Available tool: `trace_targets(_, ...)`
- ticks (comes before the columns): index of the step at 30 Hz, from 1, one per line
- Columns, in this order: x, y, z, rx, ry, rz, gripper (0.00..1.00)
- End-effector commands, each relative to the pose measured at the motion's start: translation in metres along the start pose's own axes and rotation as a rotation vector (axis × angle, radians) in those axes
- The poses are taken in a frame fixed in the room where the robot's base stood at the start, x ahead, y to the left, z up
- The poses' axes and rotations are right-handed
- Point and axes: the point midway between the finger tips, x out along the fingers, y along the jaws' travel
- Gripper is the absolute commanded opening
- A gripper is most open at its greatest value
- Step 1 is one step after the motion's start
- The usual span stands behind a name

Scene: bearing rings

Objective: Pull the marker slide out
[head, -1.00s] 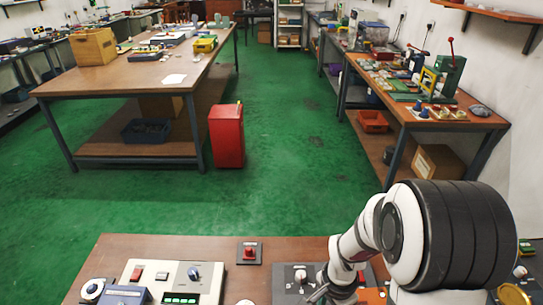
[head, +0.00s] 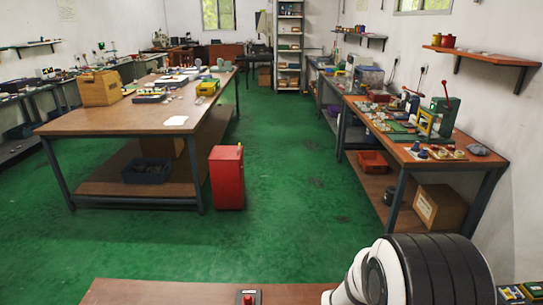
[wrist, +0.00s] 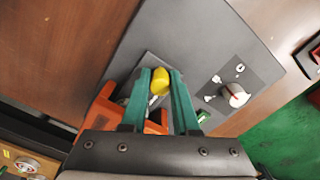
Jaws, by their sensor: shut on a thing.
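In the wrist view my gripper (wrist: 160,76) has its two green fingers around a small rounded yellow knob (wrist: 159,82) and is shut on it. The knob is over a dark grey panel (wrist: 190,35). I take the yellow knob to be the handle of the marker slide, but the slide's body is not clear to see. An orange part (wrist: 103,112) shows behind and beside the fingers, partly hidden by the gripper. The head view shows only part of my arm at the lower right; the gripper and panel are out of that view.
A white dial knob (wrist: 235,95) with a red mark sits on the panel, right of the fingers. The brown bench top (wrist: 60,50) is bare at upper left. In the head view a red button (head: 248,298) is at the bottom edge. A red cabinet (head: 227,178) stands beyond on green floor.

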Motion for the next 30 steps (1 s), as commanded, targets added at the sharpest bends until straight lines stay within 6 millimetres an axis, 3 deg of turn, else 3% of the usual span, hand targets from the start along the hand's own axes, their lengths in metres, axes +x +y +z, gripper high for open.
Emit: trace_targets(30,0.000,-0.044,0.074,-0.004,0.001,-0.003,0.00)
